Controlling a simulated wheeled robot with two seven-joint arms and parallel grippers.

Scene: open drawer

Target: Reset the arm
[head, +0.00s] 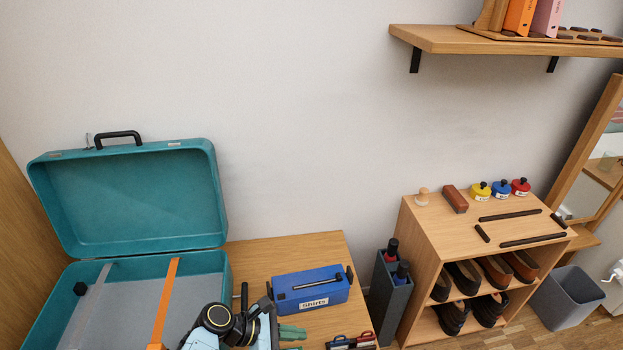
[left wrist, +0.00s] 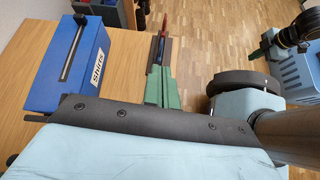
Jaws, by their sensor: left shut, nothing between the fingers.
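My left gripper (head: 293,334) shows at the bottom of the head view, with green fingers over the wooden table beside the blue box labelled "Shirts" (head: 325,287). In the left wrist view its green fingers (left wrist: 161,72) are together, with nothing held between them. The Shirts box (left wrist: 68,62) stands to the left of the fingers there, apart from them.
An open teal suitcase (head: 130,200) with an orange strap (head: 166,300) lies at left. A shoe rack (head: 425,235) holds shoes, with polish tins on top. A grey bin (head: 568,298) stands at right. A wall shelf (head: 450,40) is above.

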